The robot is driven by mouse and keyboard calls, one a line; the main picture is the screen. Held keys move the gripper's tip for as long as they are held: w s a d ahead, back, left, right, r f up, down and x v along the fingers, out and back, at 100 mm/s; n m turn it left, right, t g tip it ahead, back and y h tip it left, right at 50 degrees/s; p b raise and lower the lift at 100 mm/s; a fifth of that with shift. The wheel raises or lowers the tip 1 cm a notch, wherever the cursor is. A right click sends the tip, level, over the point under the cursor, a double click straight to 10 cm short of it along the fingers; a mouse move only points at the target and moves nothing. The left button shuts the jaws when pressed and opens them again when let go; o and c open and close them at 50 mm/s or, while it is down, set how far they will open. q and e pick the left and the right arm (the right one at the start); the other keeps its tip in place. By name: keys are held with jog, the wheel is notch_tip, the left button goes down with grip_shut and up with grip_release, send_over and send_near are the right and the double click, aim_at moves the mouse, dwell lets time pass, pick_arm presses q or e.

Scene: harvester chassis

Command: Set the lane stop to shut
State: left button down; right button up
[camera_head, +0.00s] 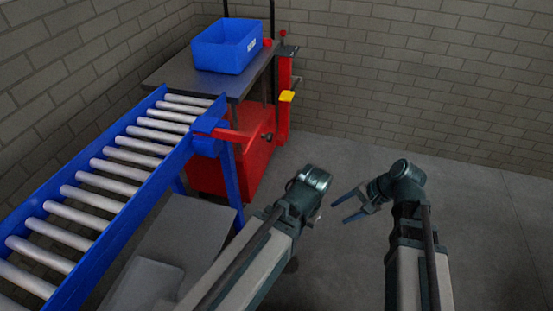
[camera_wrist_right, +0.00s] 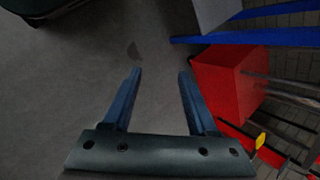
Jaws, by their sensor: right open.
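The lane stop appears to be the red arm (camera_head: 236,134) on a blue block (camera_head: 207,145) at the right rail of the roller conveyor (camera_head: 120,175). The red arm points right, away from the rollers, and does not lie across them. My right gripper (camera_head: 340,212) is open and empty, over the floor to the right of the conveyor and well apart from the red arm. In the right wrist view its two blue fingers (camera_wrist_right: 160,72) are spread with only floor between them. My left arm shows near the middle, but its fingers are hidden.
A blue bin (camera_head: 228,50) stands on a grey table (camera_head: 165,73) at the conveyor's far end. The red cabinet also shows in the wrist view (camera_wrist_right: 225,85). Floor at right is clear.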

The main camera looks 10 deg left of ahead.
jog(key=w+a+r+m+y, duration=0.4)
jog(key=a+r+m+y, duration=0.2)
jog(key=r+m, duration=0.1)
jog(key=m+y, duration=0.5)
jog(key=y, duration=0.1)
send_near(272, 137)
jog(key=a, duration=0.9)
jog(key=shift+w, duration=0.15)
grip_shut()
dwell(0.4)
